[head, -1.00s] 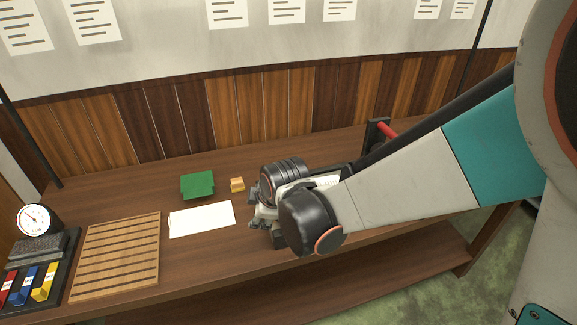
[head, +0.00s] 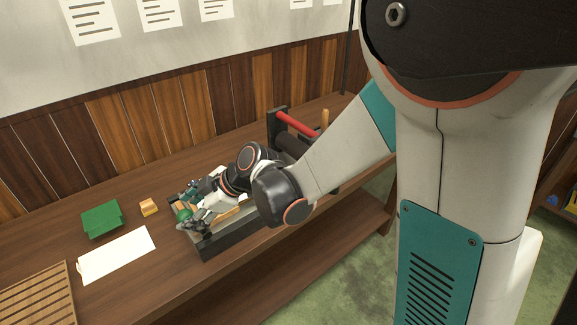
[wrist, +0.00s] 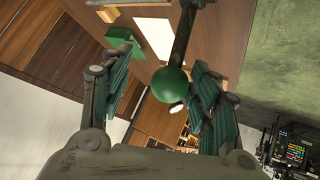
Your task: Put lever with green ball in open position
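The green ball (wrist: 170,84) on its dark lever rod (wrist: 185,35) shows in the wrist view. In the head view, my gripper (head: 194,206) is low over the left end of the dark type caster base (head: 220,243). A green spot there (head: 183,213) appears to be the ball, partly hidden by the fingers. My wrist and forearm cover much of the caster.
A green block (head: 101,219), a small yellow block (head: 148,207) and a white sheet (head: 117,256) lie left of the caster. A slatted wooden rack (head: 38,298) is at the lower left. A red roller (head: 297,124) stands behind my arm. The panelled wall (head: 140,125) runs behind the bench.

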